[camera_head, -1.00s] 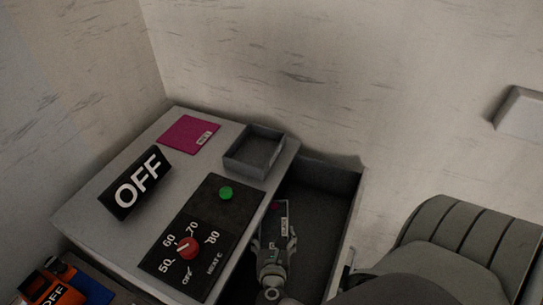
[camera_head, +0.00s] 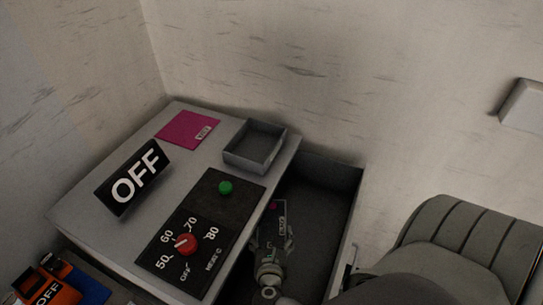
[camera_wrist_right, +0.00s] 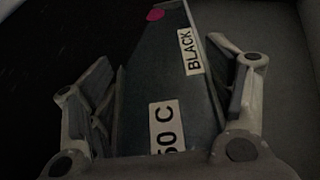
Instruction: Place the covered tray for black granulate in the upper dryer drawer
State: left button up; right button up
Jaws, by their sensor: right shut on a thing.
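The covered tray (camera_wrist_right: 150,75) is dark, with a "BLACK" label, a partly cut-off temperature label and a magenta dot on its lid. In the head view the tray (camera_head: 273,212) shows small and dark inside the open dryer drawer (camera_head: 325,215), beside the drawer's left side. My right gripper (camera_head: 272,243) reaches down into the drawer. In the right wrist view my right gripper (camera_wrist_right: 168,95) has its fingers on both sides of the tray and is shut on it. I cannot tell whether the tray touches the drawer floor. My left gripper is not in view.
The dryer top (camera_head: 100,205) holds an "OFF" sign (camera_head: 135,178), a magenta card (camera_head: 186,129), an empty grey open box (camera_head: 255,147) and a heat panel with a red knob (camera_head: 185,244) and green button (camera_head: 225,187). An orange item (camera_head: 58,291) sits lower left. The drawer's right part is free.

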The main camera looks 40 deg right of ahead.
jog(key=o, duration=1.4)
jog(key=shift+r, duration=0.1)
jog(key=shift+r+p, duration=0.6)
jog(key=shift+p, duration=0.05)
jog(key=b+v, duration=0.4)
jog(key=v, duration=0.8)
jog(key=shift+s+f, duration=0.1)
